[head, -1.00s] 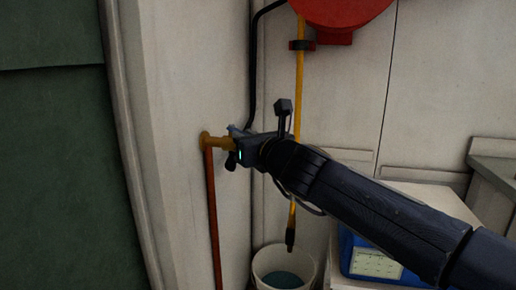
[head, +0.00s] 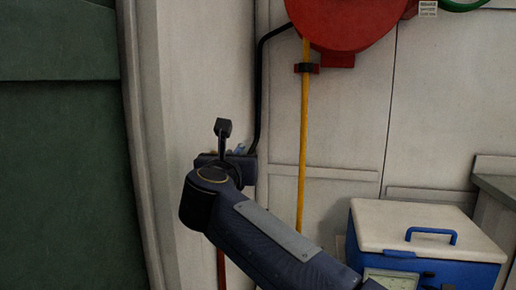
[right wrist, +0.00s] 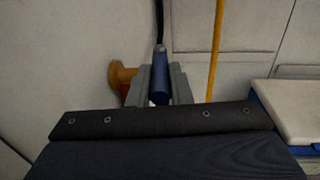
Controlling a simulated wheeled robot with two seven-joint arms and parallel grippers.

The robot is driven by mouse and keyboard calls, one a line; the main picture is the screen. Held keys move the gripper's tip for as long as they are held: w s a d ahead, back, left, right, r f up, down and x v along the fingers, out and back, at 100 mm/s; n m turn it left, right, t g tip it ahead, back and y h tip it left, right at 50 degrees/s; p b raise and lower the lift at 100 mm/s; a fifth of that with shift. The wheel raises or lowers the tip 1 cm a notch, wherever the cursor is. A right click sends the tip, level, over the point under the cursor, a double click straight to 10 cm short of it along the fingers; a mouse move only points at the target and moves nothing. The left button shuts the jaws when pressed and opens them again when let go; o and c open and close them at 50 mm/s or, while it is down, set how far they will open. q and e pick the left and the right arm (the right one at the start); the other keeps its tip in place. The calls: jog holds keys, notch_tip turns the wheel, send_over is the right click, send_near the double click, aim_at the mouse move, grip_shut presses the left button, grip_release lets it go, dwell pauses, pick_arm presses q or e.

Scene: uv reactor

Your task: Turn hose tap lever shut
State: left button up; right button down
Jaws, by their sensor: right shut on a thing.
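My right gripper (right wrist: 159,88) is shut on the blue tap lever (right wrist: 160,80), which stands between its two grey fingers in the right wrist view. The brass tap body (right wrist: 122,75) shows just left of the fingers, at the wall. In the head view my right gripper (head: 228,157) is at the wall, with my arm coming up from the lower right. It hides most of the tap there; only a small blue bit of the lever (head: 240,149) shows. My left gripper is not in view.
A red hose reel (head: 345,22) hangs on the wall, with a yellow hose (head: 303,130) running down from it and a black pipe (head: 259,80) to its left. A blue cool box with a white lid (head: 425,228) stands at the lower right, near my arm.

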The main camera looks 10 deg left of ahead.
jog(key=shift+a+m+h+p, duration=0.6)
jog(key=shift+m+h+p, duration=0.3)
jog(key=shift+h, duration=0.4)
jog(key=c, duration=1.3)
grip_release()
jog(key=s, duration=0.7)
jog(key=shift+s+a, duration=0.15)
jog(key=shift+s, duration=0.25)
jog(key=shift+f, duration=0.1)
